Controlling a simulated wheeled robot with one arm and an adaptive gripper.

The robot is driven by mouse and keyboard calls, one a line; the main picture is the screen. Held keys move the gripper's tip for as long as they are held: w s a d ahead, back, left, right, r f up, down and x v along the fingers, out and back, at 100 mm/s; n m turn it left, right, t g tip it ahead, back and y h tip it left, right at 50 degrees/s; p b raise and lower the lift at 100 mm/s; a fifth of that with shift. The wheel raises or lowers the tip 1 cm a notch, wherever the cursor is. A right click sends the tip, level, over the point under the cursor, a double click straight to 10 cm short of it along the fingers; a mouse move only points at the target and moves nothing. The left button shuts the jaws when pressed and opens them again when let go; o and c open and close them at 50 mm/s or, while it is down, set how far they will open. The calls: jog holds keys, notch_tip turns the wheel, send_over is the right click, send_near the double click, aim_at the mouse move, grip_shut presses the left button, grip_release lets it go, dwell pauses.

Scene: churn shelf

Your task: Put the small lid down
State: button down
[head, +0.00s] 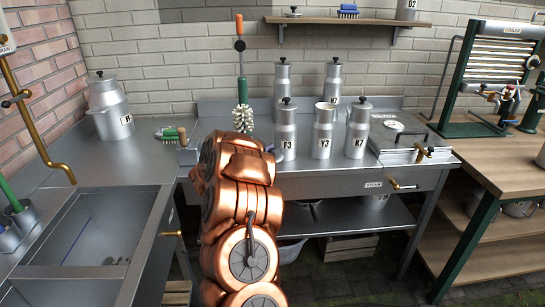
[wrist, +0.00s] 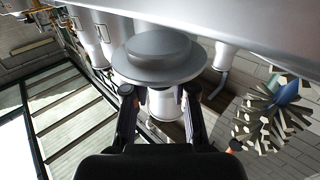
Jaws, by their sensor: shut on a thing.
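A grey metal lid (wrist: 160,58) with a broad round rim and a raised middle shows in the wrist view. My gripper (wrist: 160,96) is shut on it, one dark finger at each side. In the head view my copper arm hides the gripper and the held lid. The churn marked Y3 (head: 323,133) stands on the metal counter (head: 300,178) with its top open. The churns marked F3 (head: 286,133) and K7 (head: 358,131) stand on either side of it with dark-knobbed lids on. A pale churn body (wrist: 166,104) shows behind the lid in the wrist view.
Two lidded churns (head: 282,78) stand behind. A wall shelf (head: 345,20) hangs above. A sink (head: 85,230) is left; the left counter (head: 75,168) has free room.

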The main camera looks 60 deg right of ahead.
jog(key=shift+f, duration=1.15)
jog(key=shift+f, duration=0.2)
jog(key=c, duration=0.9)
grip_release()
jog(key=shift+c, duration=0.2)
jog(key=shift+a+r, duration=0.15)
jog(key=shift+r, duration=0.05)
jog(key=w+a+b, duration=0.1)
jog(key=a, duration=1)
jog(key=shift+w+a, duration=0.2)
jog(key=shift+a, duration=0.15)
